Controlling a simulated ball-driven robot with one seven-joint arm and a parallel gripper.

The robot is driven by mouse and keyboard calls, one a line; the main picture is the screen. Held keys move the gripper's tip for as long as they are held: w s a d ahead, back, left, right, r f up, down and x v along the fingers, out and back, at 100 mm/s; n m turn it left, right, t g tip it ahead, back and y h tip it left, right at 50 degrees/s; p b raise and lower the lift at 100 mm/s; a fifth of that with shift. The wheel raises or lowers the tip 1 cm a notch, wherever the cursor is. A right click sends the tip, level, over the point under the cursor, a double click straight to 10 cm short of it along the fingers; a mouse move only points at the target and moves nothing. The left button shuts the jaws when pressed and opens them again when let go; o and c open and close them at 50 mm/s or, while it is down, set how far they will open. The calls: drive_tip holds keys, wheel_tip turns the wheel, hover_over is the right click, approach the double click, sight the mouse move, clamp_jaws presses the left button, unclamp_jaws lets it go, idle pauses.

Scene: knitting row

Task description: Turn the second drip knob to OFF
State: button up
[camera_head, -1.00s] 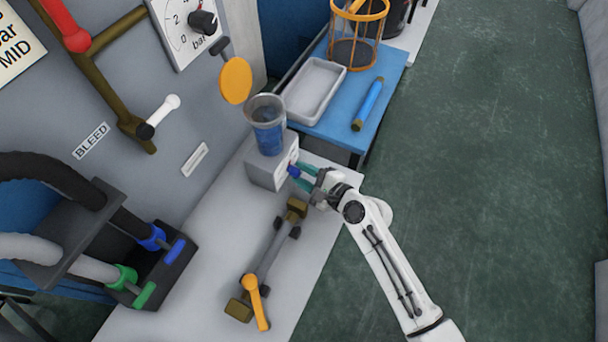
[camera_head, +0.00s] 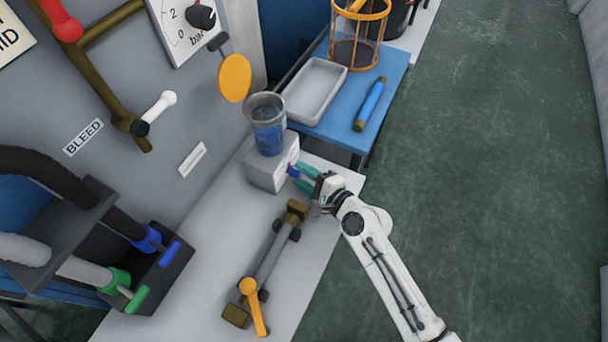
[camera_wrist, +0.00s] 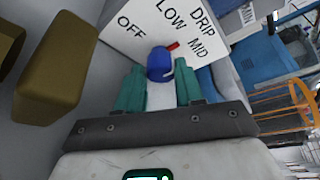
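A blue drip knob (camera_wrist: 159,64) with a red pointer sits on a white panel (camera_wrist: 120,38) marked DRIP, OFF, LOW and MID in the wrist view. The red pointer is turned toward the MID side, away from OFF. The panel is on the front of a grey-white box (camera_head: 262,174) under a clear cup of blue stuff (camera_head: 268,128). My gripper (camera_wrist: 160,88) has its teal fingers apart, one on either side of the knob. Whether they touch it I cannot tell. In the head view my gripper (camera_head: 303,178) is at the front of the box.
A brass pipe fitting with an orange lever (camera_head: 254,305) lies on the white bench, close to my gripper. A blue table (camera_head: 393,62) behind holds a white tray (camera_head: 315,90) and a blue cylinder (camera_head: 369,104). Green floor on the right is clear.

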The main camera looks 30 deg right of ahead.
drive_tip(key=o, duration=0.4)
drive_tip(key=shift+c, duration=0.2)
drive_tip(key=shift+s, duration=0.1)
drive_tip(key=v, duration=1)
drive_tip(key=shift+s+d+b, duration=0.15)
drive_tip(key=shift+s+b, duration=0.15)
